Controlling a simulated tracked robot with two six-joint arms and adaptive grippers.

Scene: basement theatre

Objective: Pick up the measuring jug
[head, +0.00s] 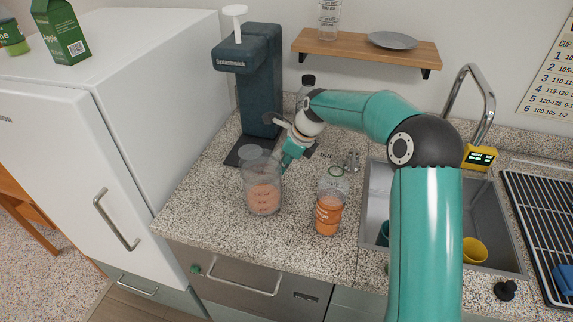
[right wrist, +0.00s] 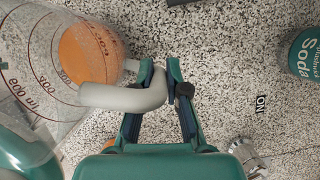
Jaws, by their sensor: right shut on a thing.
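The clear measuring jug (head: 262,197) is at the left part of the counter in the head view, upright, with something orange showing in or through it. Its printed scale shows in the right wrist view (right wrist: 40,75). My right gripper (head: 285,160) is at the jug's back right side. In the right wrist view my right gripper (right wrist: 163,75) has its fingers closed around the jug's grey handle (right wrist: 125,97). I cannot tell whether the jug's base touches the counter. My left gripper is not in view.
An orange-filled jar (head: 328,213) stands close right of the jug. A dark drinks machine (head: 258,85) is behind it. A sink (head: 375,205) lies to the right, a white fridge (head: 120,110) to the left. A soda container (right wrist: 305,52) shows in the wrist view. A shelf (head: 365,48) hangs above.

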